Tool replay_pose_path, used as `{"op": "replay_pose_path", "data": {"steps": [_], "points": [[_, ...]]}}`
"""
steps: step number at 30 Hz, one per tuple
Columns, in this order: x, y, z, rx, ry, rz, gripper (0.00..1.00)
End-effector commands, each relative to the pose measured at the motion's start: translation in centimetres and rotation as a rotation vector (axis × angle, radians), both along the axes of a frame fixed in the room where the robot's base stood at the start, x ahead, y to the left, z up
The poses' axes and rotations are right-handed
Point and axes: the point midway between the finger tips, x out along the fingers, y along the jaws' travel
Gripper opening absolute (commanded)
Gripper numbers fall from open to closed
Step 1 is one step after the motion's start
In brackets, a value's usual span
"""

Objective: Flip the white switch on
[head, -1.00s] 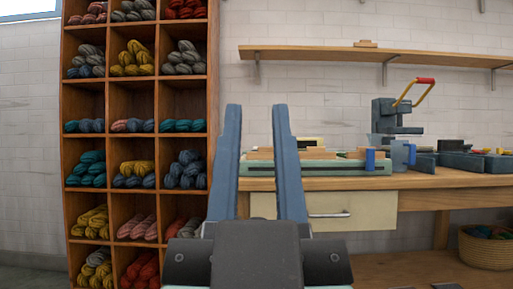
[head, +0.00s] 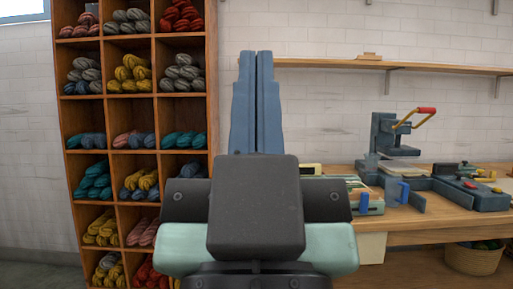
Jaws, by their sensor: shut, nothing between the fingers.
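My gripper (head: 256,58) stands upright in the middle of the head view. Its two long blue fingers are together, with nothing between them. I cannot make out a white switch in this view. My gripper and its dark wrist hide part of the workbench (head: 447,234) behind them. A low pale-green device with a blue handle (head: 363,200) shows on the bench, right of my gripper. My fingers touch nothing that I can see.
A wooden cubby rack (head: 214,110) with wool skeins stands at the left. A blue press with a red-tipped lever (head: 385,135) and a blue tray-like unit (head: 490,201) are on the bench. A wall shelf (head: 440,69) runs above. A basket (head: 474,259) sits below.

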Motion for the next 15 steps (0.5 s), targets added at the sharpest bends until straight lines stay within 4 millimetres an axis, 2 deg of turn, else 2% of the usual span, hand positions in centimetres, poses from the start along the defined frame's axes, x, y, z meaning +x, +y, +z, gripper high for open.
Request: {"op": "replay_pose_path", "data": {"steps": [1, 15], "points": [[0.0, 0.0, 3.7, 0.000, 0.000, 0.000, 0.00], [0.0, 0.0, 19.7, -0.001, 0.000, 0.001, 0.00]]}}
